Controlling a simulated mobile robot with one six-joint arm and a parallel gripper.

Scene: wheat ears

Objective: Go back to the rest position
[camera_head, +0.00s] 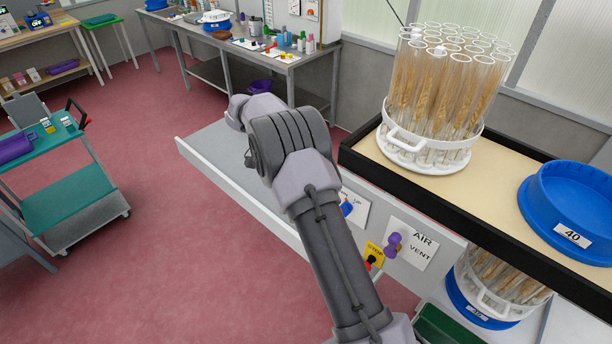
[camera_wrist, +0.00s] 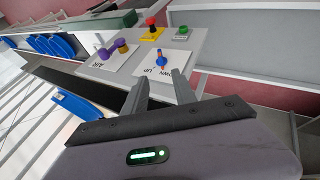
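My gripper (camera_wrist: 160,78) shows in the wrist view with its two grey fingers apart and nothing between them. Beyond the fingers is a control panel with a blue switch (camera_wrist: 160,60) on a card lettered UP and DOWN. Whether a fingertip touches the panel cannot be told, but a gap seems to show. In the head view my arm reaches up over the front of the bench and hides the gripper. The blue switch (camera_head: 346,208) shows partly there, just right of my arm.
The panel has a purple knob (camera_head: 393,245) by the AIR VENT card and a red button (camera_wrist: 151,22). A rack of wheat-ear tubes (camera_head: 437,95) and a blue basin (camera_head: 575,205) stand on the shelf. A green cart (camera_head: 65,200) stands left; red floor between is clear.

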